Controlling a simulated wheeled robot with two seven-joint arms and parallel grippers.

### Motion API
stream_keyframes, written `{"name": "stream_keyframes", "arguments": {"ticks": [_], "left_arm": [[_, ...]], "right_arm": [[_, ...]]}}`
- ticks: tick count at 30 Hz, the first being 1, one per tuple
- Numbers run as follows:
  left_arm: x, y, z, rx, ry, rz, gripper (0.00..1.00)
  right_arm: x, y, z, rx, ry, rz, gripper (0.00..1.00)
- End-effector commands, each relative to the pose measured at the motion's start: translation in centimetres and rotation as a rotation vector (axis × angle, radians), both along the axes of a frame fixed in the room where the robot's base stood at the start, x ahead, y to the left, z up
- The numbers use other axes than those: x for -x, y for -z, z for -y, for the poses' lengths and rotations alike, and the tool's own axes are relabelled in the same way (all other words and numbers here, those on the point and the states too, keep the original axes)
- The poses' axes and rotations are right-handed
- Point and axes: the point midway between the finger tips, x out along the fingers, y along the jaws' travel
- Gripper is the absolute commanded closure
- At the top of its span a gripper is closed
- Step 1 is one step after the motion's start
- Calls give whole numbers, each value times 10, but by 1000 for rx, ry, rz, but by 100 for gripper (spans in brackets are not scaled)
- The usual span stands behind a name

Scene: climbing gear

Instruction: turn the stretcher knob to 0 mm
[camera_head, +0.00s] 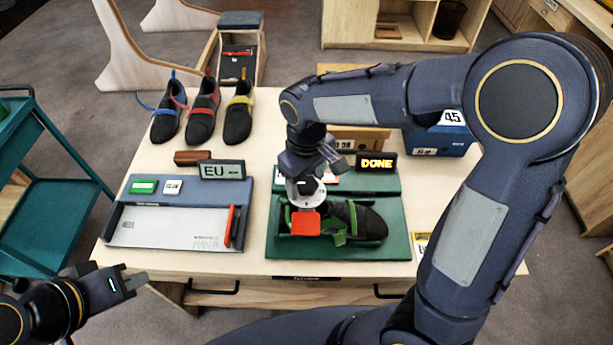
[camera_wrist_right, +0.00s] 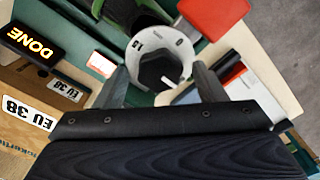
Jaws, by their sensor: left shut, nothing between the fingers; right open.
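The shoe stretcher is a green base (camera_head: 400,245) holding a black and green shoe (camera_head: 365,222) on the table. Its knob is a white dial (camera_head: 308,200) beside a red block (camera_head: 306,224). In the right wrist view the knob (camera_wrist_right: 140,62) shows as a white ring with dark numbers around a dark centre; its setting cannot be read. My right gripper (camera_wrist_right: 160,82) is open, with its fingers on either side of the near part of the knob; contact cannot be told. My left gripper (camera_head: 135,282) is shut and empty, off the table's front left corner.
A display (camera_head: 377,163) behind the stretcher reads DONE. A measuring board (camera_head: 170,227) with an EU display (camera_head: 222,170) lies to the left. Several shoes (camera_head: 203,112) stand at the back left. A blue box (camera_head: 440,135) stands at the back right.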

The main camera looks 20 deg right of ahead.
Motion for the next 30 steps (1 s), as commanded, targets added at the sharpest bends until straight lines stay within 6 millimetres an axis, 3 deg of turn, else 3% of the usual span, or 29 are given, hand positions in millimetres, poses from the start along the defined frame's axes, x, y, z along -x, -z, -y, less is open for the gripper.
{"name": "stream_keyframes", "arguments": {"ticks": [6,16,30], "left_arm": [[0,0,0,0,0,0,100],[0,0,0,0,0,0,100],[0,0,0,0,0,0,100]], "right_arm": [[0,1,0,0,0,0,36],[0,0,0,0,0,0,79],[0,0,0,0,-118,0,80]]}}
